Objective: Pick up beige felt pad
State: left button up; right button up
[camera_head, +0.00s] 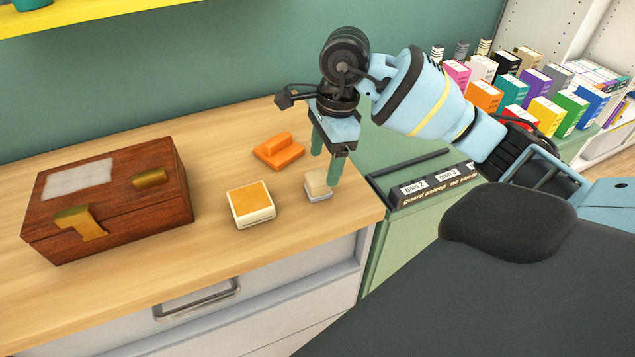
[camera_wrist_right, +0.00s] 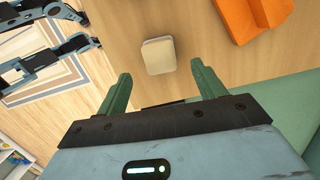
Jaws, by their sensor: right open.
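The beige felt pad (camera_head: 317,182) sits on a grey-white base near the right front corner of the wooden counter. In the right wrist view the pad (camera_wrist_right: 158,55) lies just beyond the space between the two green fingers. My right gripper (camera_head: 325,168) is open and points down at the pad, with one finger on each side of it in the head view. In the wrist view the right gripper (camera_wrist_right: 160,80) holds nothing. I cannot tell whether a finger touches the pad. My left gripper does not show in the head view.
A brown wooden chest (camera_head: 107,200) is at the far left. The counter's right edge is close to the pad.

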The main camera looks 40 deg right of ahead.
aim_at(318, 176)
jog(key=shift+f, duration=0.2)
jog(key=f, duration=0.1)
jog(key=a+f, duration=0.1)
jog(key=f, duration=0.2)
jog(key=shift+w+a+f, duration=0.15)
jog(key=shift+w+f, duration=0.1)
jog(key=shift+f, duration=0.1)
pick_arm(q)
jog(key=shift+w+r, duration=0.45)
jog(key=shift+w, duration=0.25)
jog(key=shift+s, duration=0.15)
pick_arm(e)
jog(key=c, duration=1.1)
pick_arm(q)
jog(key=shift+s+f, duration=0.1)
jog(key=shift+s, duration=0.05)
